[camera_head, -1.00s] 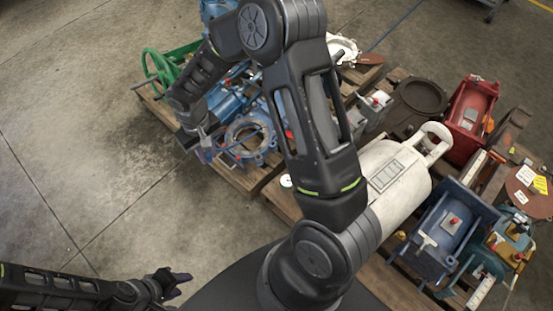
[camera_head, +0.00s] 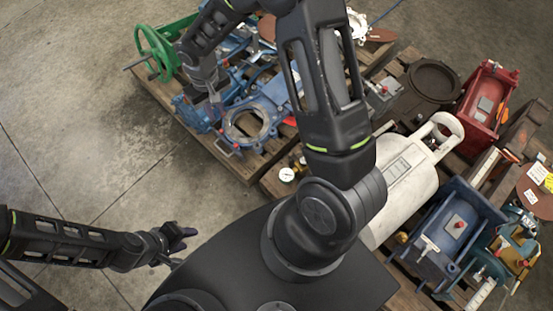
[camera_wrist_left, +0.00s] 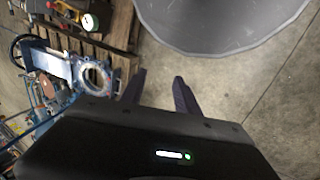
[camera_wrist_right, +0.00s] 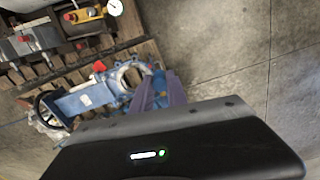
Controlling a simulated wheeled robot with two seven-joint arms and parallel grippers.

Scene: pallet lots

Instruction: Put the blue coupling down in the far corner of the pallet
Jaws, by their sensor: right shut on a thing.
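My right gripper (camera_head: 209,92) is above the near left part of the loaded pallet (camera_head: 243,172). Its fingers are shut on the blue coupling (camera_wrist_right: 158,82), which shows between the fingertips in the right wrist view. Most of the coupling is hidden by the fingers, and it blends with the blue castings behind it. I cannot tell whether it touches anything below. My left gripper (camera_head: 180,236) is open and empty over bare floor, in front of the pallet; its parted fingers show in the left wrist view (camera_wrist_left: 159,75).
A blue ring-shaped casting (camera_head: 232,129) lies beside the right gripper. A green handwheel (camera_head: 152,52) stands at the pallet's left edge. A white cylinder (camera_head: 405,180), a red housing (camera_head: 487,100) and a blue box (camera_head: 450,225) crowd the right. Floor at left is clear.

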